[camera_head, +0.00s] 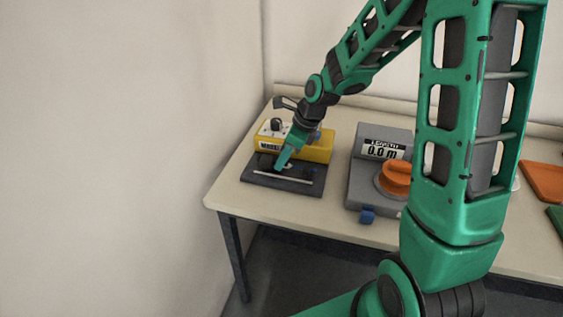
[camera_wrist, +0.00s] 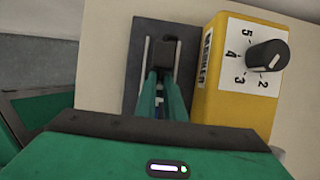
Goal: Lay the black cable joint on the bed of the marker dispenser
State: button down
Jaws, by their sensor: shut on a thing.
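The marker dispenser has a yellow box (camera_head: 318,150) with a dark knob and a dark flat bed (camera_head: 300,187) in front of it. In the wrist view the yellow box (camera_wrist: 240,97) is at the right and the bed (camera_wrist: 137,50) is behind my fingers. My gripper (camera_head: 279,168) is low over the bed, pointing down. In the wrist view my gripper (camera_wrist: 163,78) is shut on the black cable joint (camera_wrist: 165,52), a small dark block at the fingertips. It lies over the bed, between two light rails. I cannot tell whether it touches the bed.
A grey device (camera_head: 362,170) with a display and an orange reel (camera_head: 395,176) stands to the right of the dispenser. Orange (camera_head: 543,180) and green items lie at the far right. The table's (camera_head: 228,192) left front corner is bare.

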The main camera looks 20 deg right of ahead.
jog(key=shift+f, duration=0.5)
jog(key=c, duration=2.1)
grip_release()
